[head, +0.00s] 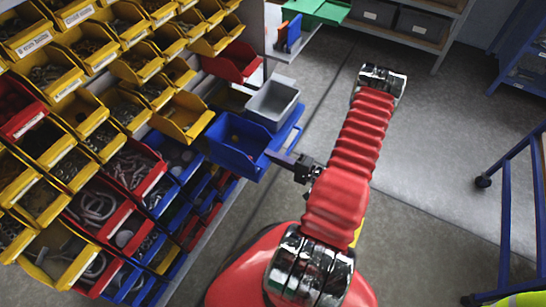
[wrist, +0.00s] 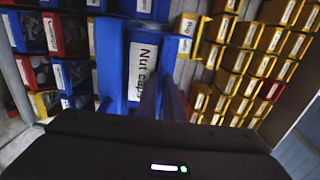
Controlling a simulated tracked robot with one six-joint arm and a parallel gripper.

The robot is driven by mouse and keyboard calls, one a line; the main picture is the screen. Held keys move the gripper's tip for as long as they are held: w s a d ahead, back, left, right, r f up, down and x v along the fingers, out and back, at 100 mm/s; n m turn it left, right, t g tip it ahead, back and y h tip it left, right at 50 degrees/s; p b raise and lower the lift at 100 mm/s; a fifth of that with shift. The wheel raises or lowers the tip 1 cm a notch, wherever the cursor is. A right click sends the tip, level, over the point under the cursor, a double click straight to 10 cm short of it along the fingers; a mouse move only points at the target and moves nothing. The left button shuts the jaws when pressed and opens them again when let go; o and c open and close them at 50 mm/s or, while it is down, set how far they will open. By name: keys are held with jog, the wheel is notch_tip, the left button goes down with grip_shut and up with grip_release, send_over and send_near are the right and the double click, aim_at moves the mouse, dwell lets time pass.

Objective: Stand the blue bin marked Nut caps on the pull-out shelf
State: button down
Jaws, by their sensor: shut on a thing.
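The blue bin (head: 232,147) is at the front of the rack in the head view, next to a grey bin. In the wrist view the blue bin (wrist: 112,62) shows its white label, which reads "Nut caps". My gripper (head: 274,156) is shut on the bin's near side; its dark fingers (wrist: 162,98) cover part of the front in the wrist view. A blue pull-out shelf (head: 288,130) juts out beneath the grey bin. The blue bin overlaps it in the picture; I cannot tell whether it rests on it or hangs above.
The grey bin (head: 272,104) stands on the shelf, beside the blue bin. The rack of yellow bins (head: 112,105), with red and blue ones, fills the left. A green tray (head: 318,10) is at the back. Open grey floor lies right, with a blue trolley (head: 505,190) at the edge.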

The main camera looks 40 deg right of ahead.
jog(key=shift+f, duration=0.25)
jog(key=c, duration=1.9)
grip_release()
jog(key=shift+s+r, duration=0.1)
jog(key=v, duration=1.2)
